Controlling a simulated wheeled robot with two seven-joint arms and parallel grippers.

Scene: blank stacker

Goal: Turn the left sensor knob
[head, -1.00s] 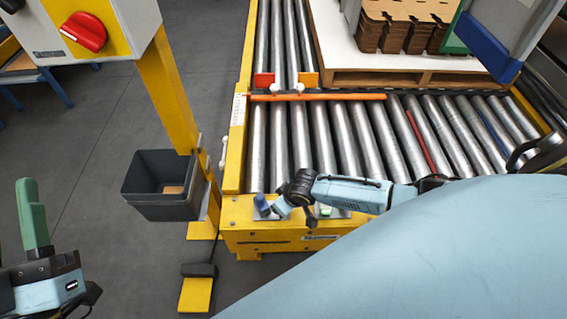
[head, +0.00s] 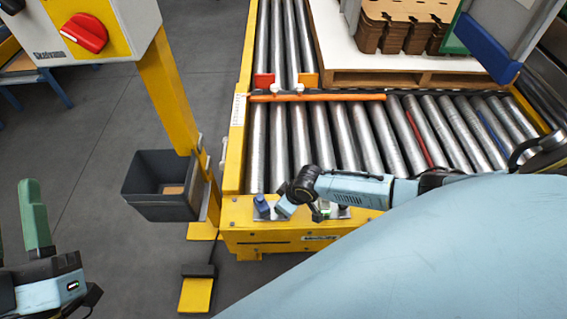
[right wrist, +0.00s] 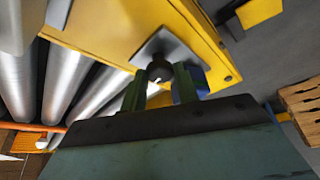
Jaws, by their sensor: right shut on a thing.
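The left sensor (head: 262,205) shows as a small blue body at the left end of the yellow conveyor beam. My right gripper (right wrist: 158,85) reaches it from the right; in the head view its fingertips are hard to make out. In the right wrist view its two green fingers are shut on a dark round knob (right wrist: 158,70) in front of a metal plate. A blue part shows just behind the right finger. My left gripper (head: 18,228) is at the left edge, green fingers apart and empty, partly out of frame.
The roller conveyor (head: 330,150) lies behind the yellow beam (head: 270,238). A second plate with a small green-lit part (head: 323,207) sits close to my right wrist.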

